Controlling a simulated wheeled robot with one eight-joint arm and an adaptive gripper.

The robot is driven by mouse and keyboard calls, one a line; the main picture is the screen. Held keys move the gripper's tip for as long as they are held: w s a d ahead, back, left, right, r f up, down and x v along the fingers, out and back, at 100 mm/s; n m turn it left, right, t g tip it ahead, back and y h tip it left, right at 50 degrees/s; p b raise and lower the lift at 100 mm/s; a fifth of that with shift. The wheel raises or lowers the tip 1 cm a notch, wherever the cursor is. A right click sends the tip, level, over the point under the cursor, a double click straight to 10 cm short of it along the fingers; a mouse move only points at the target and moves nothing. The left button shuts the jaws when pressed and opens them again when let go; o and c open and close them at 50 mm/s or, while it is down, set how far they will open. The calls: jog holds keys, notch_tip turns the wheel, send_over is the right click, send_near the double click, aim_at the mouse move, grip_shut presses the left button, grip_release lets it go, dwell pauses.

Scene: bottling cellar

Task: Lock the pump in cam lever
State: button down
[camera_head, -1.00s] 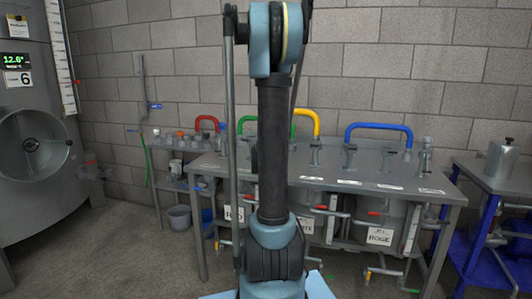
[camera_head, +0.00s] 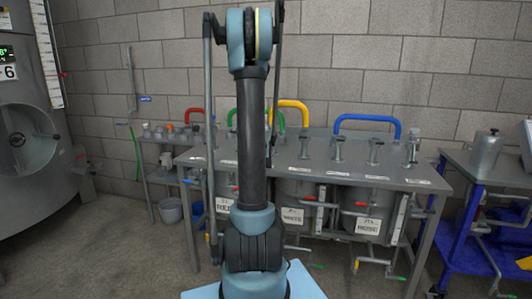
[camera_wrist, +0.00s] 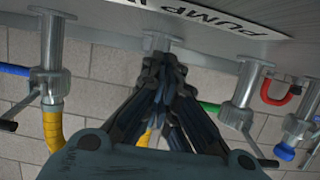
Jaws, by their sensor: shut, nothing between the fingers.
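In the wrist view my gripper (camera_wrist: 163,68) is shut and empty, its dark fingers together in the middle. A white label reading "PUMP" and part of another word (camera_wrist: 228,20) lies on the bench surface above the fingertips. A grey metal fitting (camera_wrist: 158,40) shows just behind the fingertips, mostly hidden by them; I cannot see its lever or whether they touch. Neighbouring fittings stand left (camera_wrist: 48,80) and right (camera_wrist: 240,95), each with a dark-ended lever. In the head view my arm hides my gripper and part of the bench (camera_head: 330,172).
Yellow (camera_head: 290,104) and blue (camera_head: 368,118) hose arches rise behind the bench top, with green and red ones further left. Upright fittings (camera_head: 337,148) line the bench. Labelled tanks with valves stand below. A blue-framed table (camera_head: 488,150) stands right. Open floor lies at left.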

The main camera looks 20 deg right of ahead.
jog(key=shift+w+d+f, duration=0.1)
dwell(0.4)
jog(key=v, duration=1.2)
dwell(0.3)
jog(key=shift+f, duration=0.1)
